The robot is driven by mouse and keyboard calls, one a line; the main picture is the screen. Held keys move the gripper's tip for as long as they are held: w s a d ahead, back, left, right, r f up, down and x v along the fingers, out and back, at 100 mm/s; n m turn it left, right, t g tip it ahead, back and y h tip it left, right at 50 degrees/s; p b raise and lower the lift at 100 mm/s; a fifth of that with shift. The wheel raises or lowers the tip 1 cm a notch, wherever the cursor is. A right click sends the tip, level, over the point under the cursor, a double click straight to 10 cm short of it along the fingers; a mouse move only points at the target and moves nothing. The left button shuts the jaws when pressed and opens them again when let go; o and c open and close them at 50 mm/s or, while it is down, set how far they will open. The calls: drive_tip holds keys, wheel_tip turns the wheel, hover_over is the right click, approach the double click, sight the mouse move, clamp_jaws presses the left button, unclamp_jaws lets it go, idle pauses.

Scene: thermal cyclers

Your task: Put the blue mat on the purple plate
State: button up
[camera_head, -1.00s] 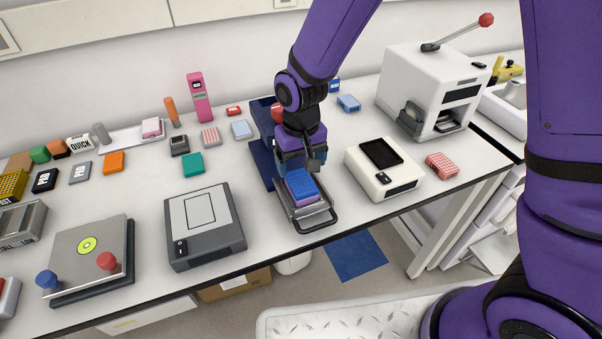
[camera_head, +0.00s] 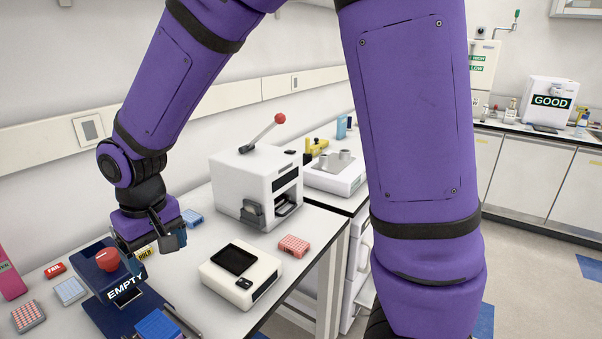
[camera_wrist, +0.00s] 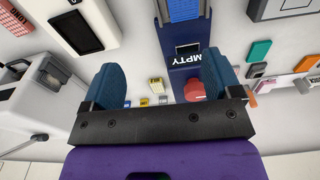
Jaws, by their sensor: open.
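The purple plate cannot be made out there, where the frame cuts the view off.
The navy press (camera_head: 92,290) marked EMPTY has a red knob (camera_head: 107,259) close to my gripper. A white device (camera_head: 240,277) with a dark screen, a red rack (camera_head: 293,246) and a white machine (camera_head: 240,188) with a lever stand to the right.

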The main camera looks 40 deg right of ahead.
drive_tip(key=s+d+r+m+t, duration=0.1)
drive_tip(key=s+d+r, duration=0.2)
drive_tip(key=d+r, duration=0.25)
drive_tip(key=s+d+r+t, duration=0.1)
drive_tip(key=s+d+r, duration=0.2)
drive_tip(key=d+r, duration=0.25)
drive_tip(key=s+d+r+m+t, duration=0.1)
drive_tip(key=s+d+r, duration=0.3)
drive_tip(key=s+d, duration=0.5)
drive_tip(key=s+t, duration=0.1)
drive_tip(key=s, duration=0.2)
drive_tip(key=shift+s+r+m, duration=0.15)
drive_tip(key=shift+r+m, duration=0.25)
